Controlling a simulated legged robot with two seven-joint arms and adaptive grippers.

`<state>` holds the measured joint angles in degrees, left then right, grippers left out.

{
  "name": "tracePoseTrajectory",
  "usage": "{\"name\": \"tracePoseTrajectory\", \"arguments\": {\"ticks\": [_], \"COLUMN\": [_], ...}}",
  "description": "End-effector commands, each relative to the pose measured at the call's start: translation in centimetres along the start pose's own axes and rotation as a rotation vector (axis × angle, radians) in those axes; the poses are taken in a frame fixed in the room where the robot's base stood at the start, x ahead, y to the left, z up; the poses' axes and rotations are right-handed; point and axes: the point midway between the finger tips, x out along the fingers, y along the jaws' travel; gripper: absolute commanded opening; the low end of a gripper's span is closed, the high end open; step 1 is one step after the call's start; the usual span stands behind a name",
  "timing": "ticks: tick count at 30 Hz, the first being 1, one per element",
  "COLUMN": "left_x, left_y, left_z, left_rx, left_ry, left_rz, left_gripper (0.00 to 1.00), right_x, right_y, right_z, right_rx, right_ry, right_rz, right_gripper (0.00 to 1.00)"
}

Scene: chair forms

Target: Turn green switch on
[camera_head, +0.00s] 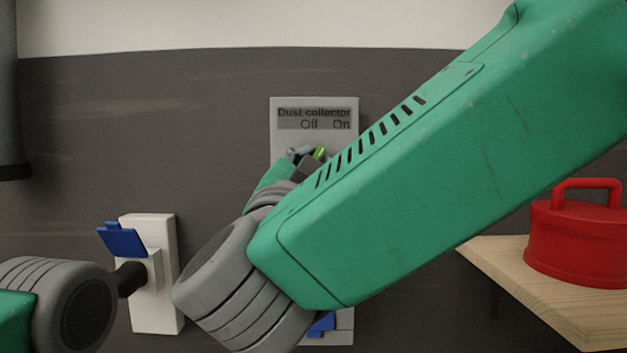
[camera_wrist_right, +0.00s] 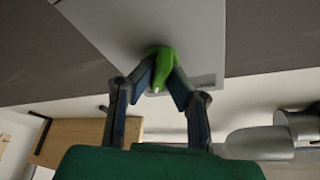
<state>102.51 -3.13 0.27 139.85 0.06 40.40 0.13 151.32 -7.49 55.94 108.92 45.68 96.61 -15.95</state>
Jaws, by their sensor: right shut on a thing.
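The green switch (camera_head: 320,153) is on a grey wall panel (camera_head: 285,108) labelled "Dust collector", with "Off" on the left and "On" on the right. Only a small part of it shows in the head view, below the gap between the two words. My right gripper (camera_head: 306,160) is at the switch, mostly hidden behind my right arm. In the right wrist view, the two fingers of the gripper (camera_wrist_right: 160,88) are closed around the sides of the green switch (camera_wrist_right: 161,62). Which way the switch is set is unclear.
A white fixture (camera_head: 163,235) with a blue lever (camera_head: 122,240) is on the wall at left, close to my left arm. Another blue part (camera_head: 322,325) shows below my right arm. A red lidded container (camera_head: 578,240) stands on a wooden shelf (camera_head: 510,262) at right.

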Motion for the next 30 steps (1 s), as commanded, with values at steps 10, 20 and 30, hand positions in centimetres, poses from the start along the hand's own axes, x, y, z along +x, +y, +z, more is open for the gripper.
{"name": "tracePoseTrajectory", "arguments": {"ticks": [10,20,30], "left_x": [2.4,4.0,5.2], "left_y": [0.0,0.0,0.0], "left_z": [0.1,0.2,0.3], "left_rx": [0.000,0.000,0.000], "left_ry": [0.000,0.000,0.000], "left_rz": [0.000,0.000,0.000], "left_gripper": [0.40,0.40,0.40], "right_x": [-0.2,-0.1,-0.1], "right_y": [0.2,0.2,0.2], "right_z": [0.4,0.4,0.4], "right_rx": [0.306,0.589,0.813], "right_ry": [-0.004,-0.005,-0.006], "right_rz": [0.130,0.249,0.345], "right_gripper": [0.00,0.00,0.00]}}
